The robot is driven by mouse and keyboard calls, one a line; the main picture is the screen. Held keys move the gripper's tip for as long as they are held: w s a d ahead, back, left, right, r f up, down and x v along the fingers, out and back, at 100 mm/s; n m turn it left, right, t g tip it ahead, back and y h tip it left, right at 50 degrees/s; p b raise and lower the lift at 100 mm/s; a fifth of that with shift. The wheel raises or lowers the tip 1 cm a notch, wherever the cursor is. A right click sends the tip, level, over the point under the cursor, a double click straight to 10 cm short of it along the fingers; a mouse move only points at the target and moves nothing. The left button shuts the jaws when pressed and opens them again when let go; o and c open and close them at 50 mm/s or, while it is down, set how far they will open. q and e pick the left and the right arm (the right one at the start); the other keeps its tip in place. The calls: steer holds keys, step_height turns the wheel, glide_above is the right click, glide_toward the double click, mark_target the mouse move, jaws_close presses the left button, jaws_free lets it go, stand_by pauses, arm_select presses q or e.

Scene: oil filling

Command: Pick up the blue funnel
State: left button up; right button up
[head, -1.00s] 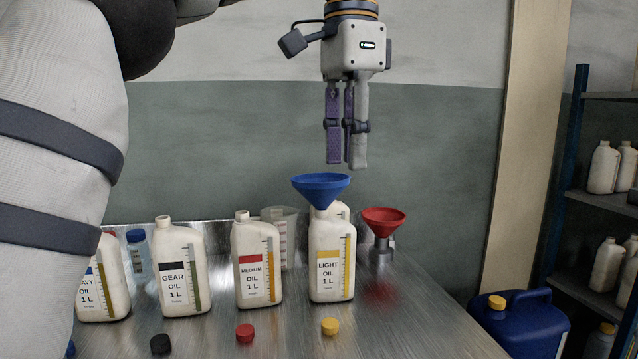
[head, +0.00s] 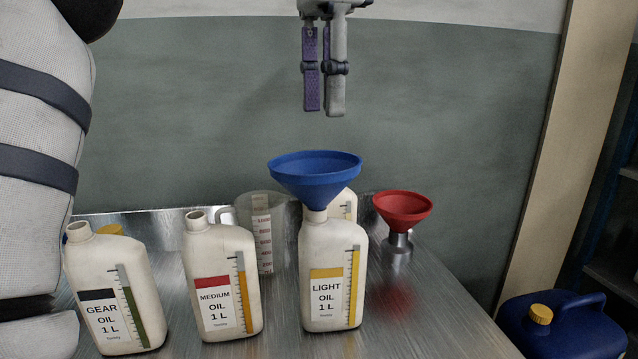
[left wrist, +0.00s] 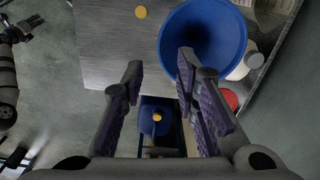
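The blue funnel (head: 315,178) sits upright with its spout in the neck of the light oil bottle (head: 333,285). In the left wrist view, the wide blue funnel bowl (left wrist: 203,38) lies beyond my right-hand finger. My left gripper (head: 323,110) hangs pointing down above the funnel, with a clear gap and no contact. In the left wrist view my left gripper (left wrist: 160,72) has its fingers apart with nothing between them. A dark gripper-like shape, apparently my right gripper (left wrist: 22,28), shows at the top left there; its finger state is unclear.
The medium oil bottle (head: 222,280) and gear oil bottle (head: 115,290) stand to the left. A clear measuring jug (head: 263,230) stands behind. A red funnel (head: 402,211) on a metal stand is to the right. A blue canister (head: 565,330) stands beyond the table's right edge.

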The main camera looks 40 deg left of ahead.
mark_target(331, 183)
arm_select(q)
steer(key=f, duration=0.6)
steer(key=f+b, duration=0.1)
steer(key=f, duration=0.2)
steer(key=shift+w+f, duration=0.2)
steer(key=shift+w, duration=0.1)
steer(key=shift+d+r, duration=0.1)
jaws_close()
